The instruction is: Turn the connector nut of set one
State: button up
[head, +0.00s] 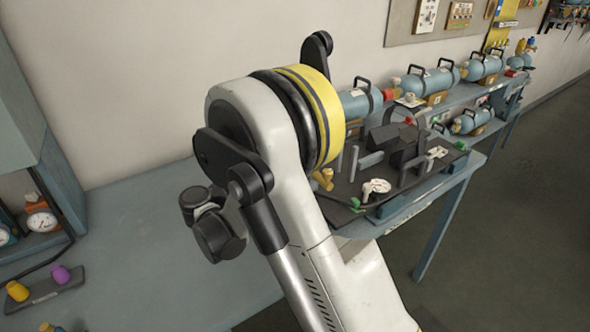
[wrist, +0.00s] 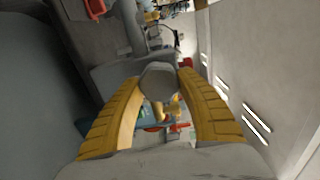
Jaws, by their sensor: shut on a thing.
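In the wrist view my gripper (wrist: 158,84) has its two yellow fingers closed on the sides of a grey, rounded, many-sided piece (wrist: 159,77). It looks like the connector nut, but its set number cannot be read. In the head view my arm covers the middle, and most of my gripper is hidden behind it. A breathing set lies on a dark tray (head: 338,196) on the bench, with a white round gauge (head: 376,187) at its front. The nut cannot be made out in the head view.
Blue cylinders with black handles (head: 431,81) stand along the bench at the back right. A small rack with yellow and purple caps (head: 42,289) lies at lower left, below a shelf with gauges (head: 41,223). The blue bench top (head: 130,235) is clear left of my arm.

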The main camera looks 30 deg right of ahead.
jog(key=m, duration=0.4)
jog(key=shift+f+m, duration=0.1)
jog(key=shift+m, duration=0.2)
jog(key=m, duration=0.3)
jog(key=shift+w+m+b, duration=0.1)
jog(key=shift+m+b, duration=0.2)
jog(key=m, duration=0.4)
jog(key=shift+w+f, duration=0.1)
jog(key=m, duration=0.8)
jog(key=shift+w+m, duration=0.15)
jog(key=shift+m, duration=0.15)
jog(key=m, duration=0.3)
jog(key=shift+w+m, duration=0.1)
jog(key=shift+m, duration=0.3)
jog(key=m, duration=0.4)
jog(key=shift+m, duration=2.1)
